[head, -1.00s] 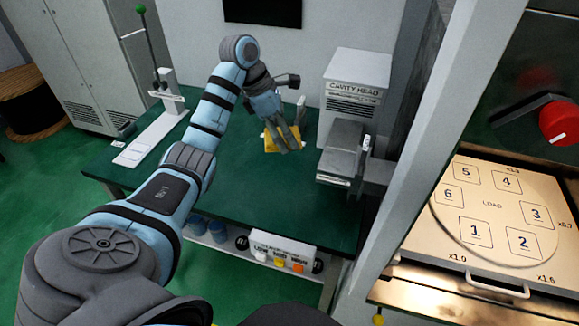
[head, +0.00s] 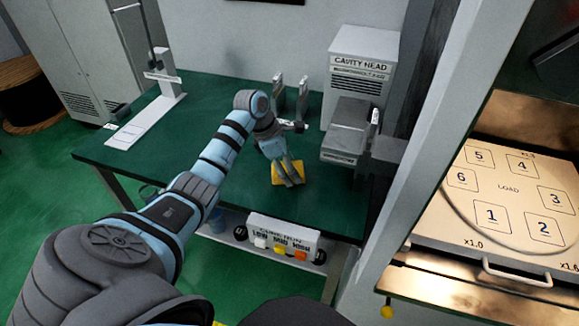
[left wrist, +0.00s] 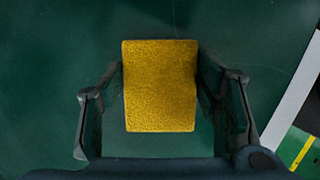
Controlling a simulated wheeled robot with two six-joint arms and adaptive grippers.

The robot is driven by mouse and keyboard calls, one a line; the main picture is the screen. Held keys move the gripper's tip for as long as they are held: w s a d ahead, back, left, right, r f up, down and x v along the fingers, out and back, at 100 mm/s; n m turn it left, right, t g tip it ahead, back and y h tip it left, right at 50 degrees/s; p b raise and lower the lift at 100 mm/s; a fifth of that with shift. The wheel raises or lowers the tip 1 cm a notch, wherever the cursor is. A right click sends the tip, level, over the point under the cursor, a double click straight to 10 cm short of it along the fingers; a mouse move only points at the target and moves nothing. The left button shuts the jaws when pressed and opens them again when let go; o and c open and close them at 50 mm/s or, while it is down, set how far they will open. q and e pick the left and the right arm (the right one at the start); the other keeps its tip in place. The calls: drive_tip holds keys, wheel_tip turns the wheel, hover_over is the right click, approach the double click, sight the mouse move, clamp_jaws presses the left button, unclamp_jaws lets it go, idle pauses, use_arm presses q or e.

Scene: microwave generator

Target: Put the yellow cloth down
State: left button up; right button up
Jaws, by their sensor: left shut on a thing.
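The yellow cloth (head: 287,173) is a flat, yellow rectangular pad over the green bench top, left of the cavity head unit. My left gripper (head: 291,180) is shut on it, with its fingers pointing down. In the left wrist view the cloth (left wrist: 160,85) lies between the two dark fingers (left wrist: 163,108), with green surface all around it. I cannot tell whether the cloth touches the bench. My right gripper is not in view.
The green bench (head: 240,195) is bare around the cloth. Behind it stand upright metal posts (head: 279,90). The cavity head unit (head: 362,70) is to the right, a white stand (head: 150,120) to the left. The LOW/MID/HIGH box (head: 284,237) is below the front edge.

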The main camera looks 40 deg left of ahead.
use_arm(q)
drive_tip(key=shift+f+b, duration=0.25)
drive_tip(key=shift+b, duration=0.05)
drive_tip(key=o, duration=0.9)
drive_tip(key=shift+s+d, duration=0.1)
drive_tip(key=shift+s, duration=0.05)
drive_tip(key=shift+o, duration=0.7)
drive_tip(key=shift+f, duration=0.1)
drive_tip(key=shift+r, duration=0.35)
drive_tip(key=p+v, duration=0.1)
drive_tip(key=v, duration=1.1)
